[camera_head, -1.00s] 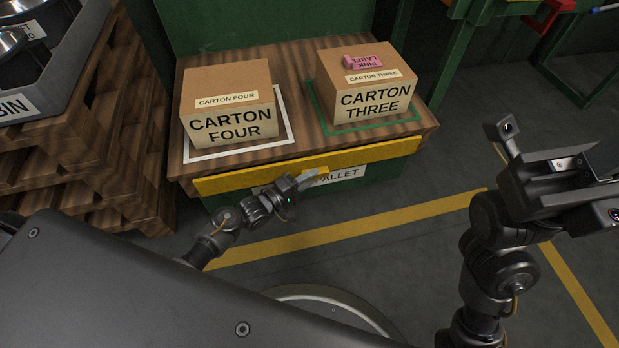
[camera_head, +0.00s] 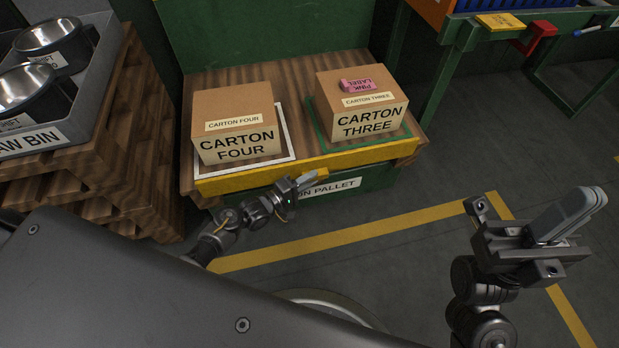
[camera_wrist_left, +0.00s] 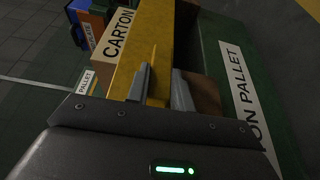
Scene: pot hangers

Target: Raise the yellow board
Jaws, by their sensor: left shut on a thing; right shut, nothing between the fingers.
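The yellow board (camera_head: 365,157) runs along the front edge of the wooden pallet top (camera_head: 300,70), about level with it, above a green front whose label is partly hidden. My left gripper (camera_head: 313,181) is shut on the board near its middle. In the left wrist view the board (camera_wrist_left: 152,35) runs up from between the two fingers of my left gripper (camera_wrist_left: 160,85). My right gripper (camera_head: 582,205) is shut and empty, over the floor at the right, away from the board.
Carton four (camera_head: 236,145) and carton three (camera_head: 368,122) stand behind the board, inside a white and a green outline. A pink label block (camera_head: 355,85) lies on carton three. A grey bin (camera_head: 80,105) with metal pots stands on stacked pallets at the left.

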